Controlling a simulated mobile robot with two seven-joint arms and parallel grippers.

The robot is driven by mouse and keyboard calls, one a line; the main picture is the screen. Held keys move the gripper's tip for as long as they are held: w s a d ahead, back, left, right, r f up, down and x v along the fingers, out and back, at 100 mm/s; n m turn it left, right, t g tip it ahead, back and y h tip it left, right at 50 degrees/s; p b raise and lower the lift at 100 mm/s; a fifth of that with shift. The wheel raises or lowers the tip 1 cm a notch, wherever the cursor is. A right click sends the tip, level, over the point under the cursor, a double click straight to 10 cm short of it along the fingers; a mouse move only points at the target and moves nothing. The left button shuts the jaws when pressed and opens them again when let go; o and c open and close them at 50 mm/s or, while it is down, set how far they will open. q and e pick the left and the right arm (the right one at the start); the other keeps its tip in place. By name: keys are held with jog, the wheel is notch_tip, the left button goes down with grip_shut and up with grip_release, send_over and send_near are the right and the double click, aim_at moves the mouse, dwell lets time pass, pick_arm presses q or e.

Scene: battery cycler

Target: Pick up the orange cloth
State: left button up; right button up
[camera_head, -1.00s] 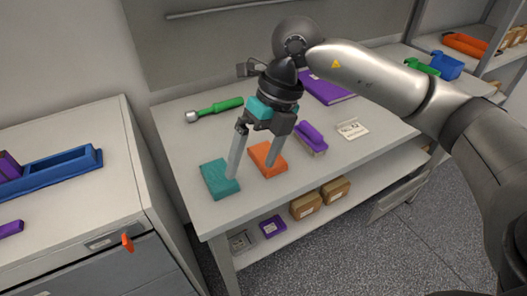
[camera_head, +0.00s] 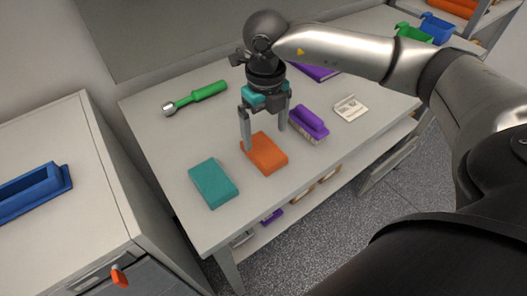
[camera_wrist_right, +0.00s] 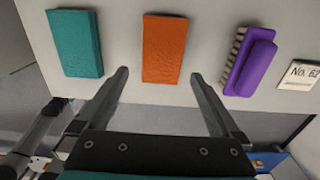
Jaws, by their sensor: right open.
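The orange cloth (camera_head: 264,154) is a flat folded block lying on the grey workbench, between a teal cloth and a purple brush. It also shows in the right wrist view (camera_wrist_right: 165,48), ahead of and between my finger lines. My right gripper (camera_head: 265,140) is open and empty, its two fingers pointing down at the orange cloth. In the right wrist view the spread fingertips (camera_wrist_right: 157,75) are at the cloth's near end, one to each side. I cannot tell the exact height of the fingertips above the bench. My left gripper is not in view.
The teal cloth (camera_head: 213,183) lies left of the orange one, and the purple brush (camera_head: 309,124) lies right of it. A green-handled tool (camera_head: 197,97), a label card (camera_head: 350,108) and a purple book (camera_head: 314,72) are also on the bench (camera_head: 160,150). A cabinet (camera_head: 70,220) stands at left.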

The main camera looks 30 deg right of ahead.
aim_at(264, 149)
jog(key=shift+f, duration=0.55)
jog(key=f, duration=0.3)
jog(key=w+f, duration=0.1)
jog(key=f, duration=0.1)
jog(key=shift+d, duration=0.1)
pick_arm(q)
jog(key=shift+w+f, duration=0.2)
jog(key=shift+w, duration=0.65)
pick_arm(e)
jog(key=shift+c, duration=0.2)
jog(key=shift+r, duration=0.1)
jog(key=c, duration=0.3)
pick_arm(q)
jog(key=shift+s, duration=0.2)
pick_arm(e)
jog(key=c, duration=0.7)
